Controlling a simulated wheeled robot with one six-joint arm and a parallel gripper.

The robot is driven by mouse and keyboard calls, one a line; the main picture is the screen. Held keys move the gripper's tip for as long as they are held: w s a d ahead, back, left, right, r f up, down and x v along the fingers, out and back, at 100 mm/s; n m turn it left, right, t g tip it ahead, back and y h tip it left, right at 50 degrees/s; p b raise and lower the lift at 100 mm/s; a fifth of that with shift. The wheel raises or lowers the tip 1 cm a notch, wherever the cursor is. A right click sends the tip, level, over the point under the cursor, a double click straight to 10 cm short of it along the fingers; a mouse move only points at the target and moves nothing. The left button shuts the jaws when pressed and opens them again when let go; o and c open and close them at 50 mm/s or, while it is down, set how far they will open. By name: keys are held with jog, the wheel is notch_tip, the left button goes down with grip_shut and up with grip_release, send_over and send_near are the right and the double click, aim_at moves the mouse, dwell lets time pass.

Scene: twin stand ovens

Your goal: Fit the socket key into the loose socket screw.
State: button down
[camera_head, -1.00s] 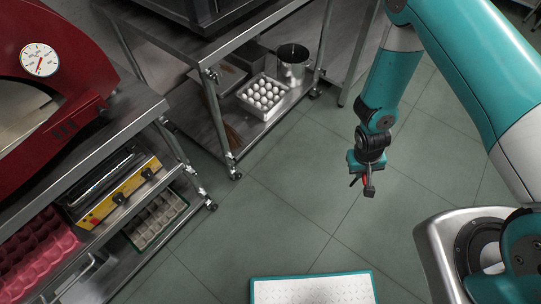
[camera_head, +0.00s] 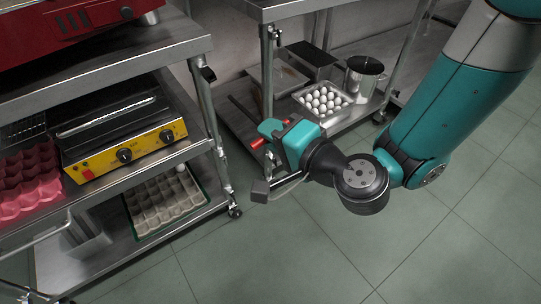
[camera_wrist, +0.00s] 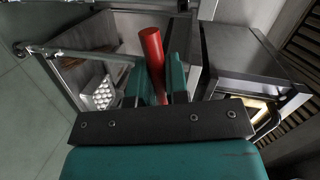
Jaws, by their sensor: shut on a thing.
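My gripper (camera_head: 266,134) is stretched out toward the left in the head view, in front of the gap between the two stands. It is shut on the red-handled socket key, whose handle (camera_head: 257,143) shows at the teal fingers. In the wrist view the red handle (camera_wrist: 151,45) stands out between the two teal fingers (camera_wrist: 156,82). The key's working tip cannot be made out. A small dark fitting (camera_head: 208,74) sits on the upper leg of the left stand, apart from my gripper. I cannot tell whether it is the loose socket screw.
The left steel stand (camera_head: 185,45) holds a yellow-fronted appliance (camera_head: 130,150), pink trays (camera_head: 28,185) and an egg tray (camera_head: 165,205). The right stand (camera_head: 268,70) has white eggs (camera_head: 323,100) and a steel pot (camera_head: 362,78) on its lower shelf. The floor (camera_head: 300,240) in front is clear.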

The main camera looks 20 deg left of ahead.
aim_at(252, 117)
jog(key=shift+s+a+r+t, duration=0.2)
jog(key=shift+s+r+t, duration=0.1)
jog(key=shift+r, duration=0.05)
jog(key=shift+s, duration=0.2)
jog(key=shift+w+a+r+p, duration=0.2)
jog(key=shift+w+a+p, duration=0.15)
jog(key=shift+p, duration=0.45)
jog(key=p+x, duration=0.2)
jog(key=p, duration=0.1)
jog(key=p+x, duration=0.1)
jog(key=p, duration=0.1)
jog(key=shift+w+r, duration=0.2)
jog(key=shift+r, duration=0.1)
jog(key=shift+w+a+f+p, duration=0.1)
jog(key=shift+w+a+p, duration=0.3)
jog(key=shift+p, duration=0.75)
jog(key=shift+a+f+p, duration=0.1)
jog(key=shift+a+p, duration=0.05)
jog(key=shift+p, duration=0.15)
jog(key=shift+f, duration=0.1)
